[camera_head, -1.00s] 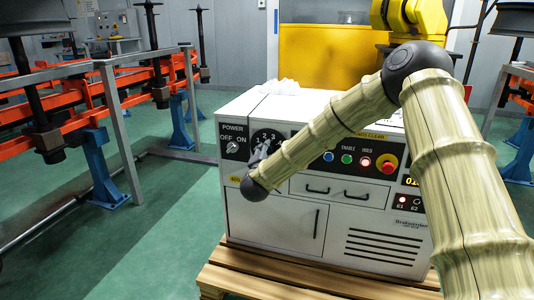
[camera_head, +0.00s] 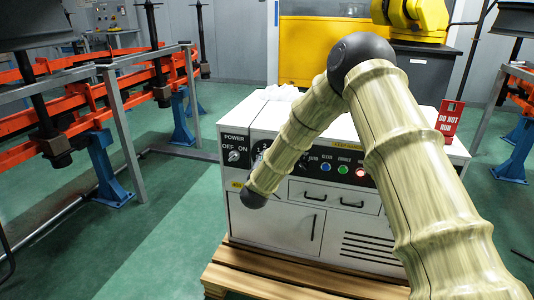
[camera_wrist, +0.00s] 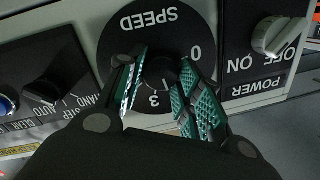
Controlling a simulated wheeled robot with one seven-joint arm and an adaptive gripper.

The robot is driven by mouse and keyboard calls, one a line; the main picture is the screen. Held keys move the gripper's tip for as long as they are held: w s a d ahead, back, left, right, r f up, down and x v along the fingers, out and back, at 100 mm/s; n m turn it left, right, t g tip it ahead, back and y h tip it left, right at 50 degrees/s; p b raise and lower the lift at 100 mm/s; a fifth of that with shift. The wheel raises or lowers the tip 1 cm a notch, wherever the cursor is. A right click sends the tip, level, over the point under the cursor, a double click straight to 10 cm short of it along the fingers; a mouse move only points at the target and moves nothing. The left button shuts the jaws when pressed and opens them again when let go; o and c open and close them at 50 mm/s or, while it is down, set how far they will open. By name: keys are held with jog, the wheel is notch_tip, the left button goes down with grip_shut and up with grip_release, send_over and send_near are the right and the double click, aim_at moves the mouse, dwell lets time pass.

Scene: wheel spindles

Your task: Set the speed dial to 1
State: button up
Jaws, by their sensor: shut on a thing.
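The speed dial (camera_wrist: 158,70) is a dark round knob on a black disc marked SPEED, upside down in the wrist view. The 0 is at the disc's right and a 3 at its lower edge, with a short white mark just above the 3. I cannot tell whether that mark is the pointer or which number is set. My gripper (camera_wrist: 160,88) has its green ridged fingers on both sides of the knob, shut on it. In the head view the dial's disc (camera_head: 259,148) is mostly hidden behind my arm.
The power switch (camera_head: 234,156) sits left of the dial on the white cabinet (camera_head: 275,222); its knob also shows in the wrist view (camera_wrist: 275,36). Buttons line the panel to the right. A red DO NOT RUN sign (camera_head: 449,119) stands on top.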

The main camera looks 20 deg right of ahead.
jog(key=shift+w+a+r+n+g+h+p, duration=0.1)
jog(key=shift+n+g+h+p, duration=0.2)
jog(key=shift+n+p, duration=2.05)
jog(key=shift+a+n+g+h+p, duration=0.1)
jog(key=shift+n+g+p, duration=0.3)
jog(key=shift+n+p, duration=1.95)
jog(key=shift+p, duration=0.4)
jog(key=o, duration=1)
jog(key=shift+o, duration=0.2)
jog(key=v, duration=1.2)
